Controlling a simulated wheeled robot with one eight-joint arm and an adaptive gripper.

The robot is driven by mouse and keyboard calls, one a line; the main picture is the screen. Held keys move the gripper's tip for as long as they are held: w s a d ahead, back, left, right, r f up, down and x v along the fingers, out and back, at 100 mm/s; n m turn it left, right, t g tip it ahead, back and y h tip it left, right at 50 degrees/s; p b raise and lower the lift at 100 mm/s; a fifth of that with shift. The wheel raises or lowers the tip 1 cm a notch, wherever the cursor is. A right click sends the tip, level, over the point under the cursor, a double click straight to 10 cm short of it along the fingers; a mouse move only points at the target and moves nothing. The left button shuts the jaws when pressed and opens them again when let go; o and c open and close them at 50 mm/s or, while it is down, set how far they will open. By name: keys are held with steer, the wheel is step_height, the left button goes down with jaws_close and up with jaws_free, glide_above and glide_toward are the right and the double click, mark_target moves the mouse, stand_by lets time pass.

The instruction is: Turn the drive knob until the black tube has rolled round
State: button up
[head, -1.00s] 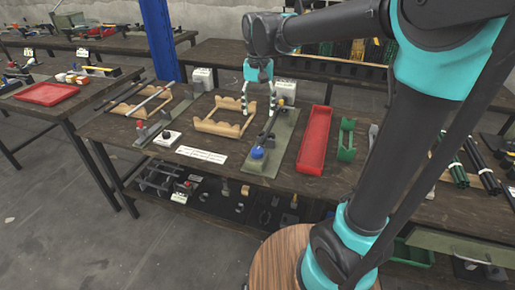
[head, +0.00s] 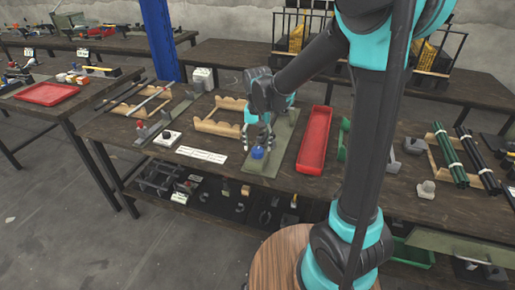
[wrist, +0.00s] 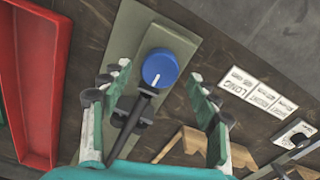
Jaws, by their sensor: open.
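The blue drive knob (wrist: 160,68) has a white pointer line that runs toward the lower left in the wrist view. It stands near the front end of a grey-green base plate (wrist: 128,50) and also shows in the head view (head: 257,154). My gripper (head: 258,144) is open above the knob. In the wrist view its two fingers lie either side of the knob, with gaps, and I see no contact. A dark bar (wrist: 131,122) runs back from the knob between the fingers. I cannot tell whether it is the black tube.
A red tray (head: 314,140) lies right of the plate. A wooden cradle (head: 215,118) and a white label strip (head: 202,154) lie to its left. Green and black tubes (head: 467,150) rest on a wooden rack at the right. Bare tabletop lies before the red tray.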

mark_target(257, 149)
steer(key=shift+f, duration=1)
steer(key=c, duration=1.2)
steer(key=shift+o, duration=0.2)
steer(key=n, duration=0.4)
steer(key=shift+n, duration=0.3)
steer(key=o, duration=1.2)
steer(key=shift+c, duration=0.2)
steer(key=shift+r, duration=0.15)
step_height(257, 149, up, 12)
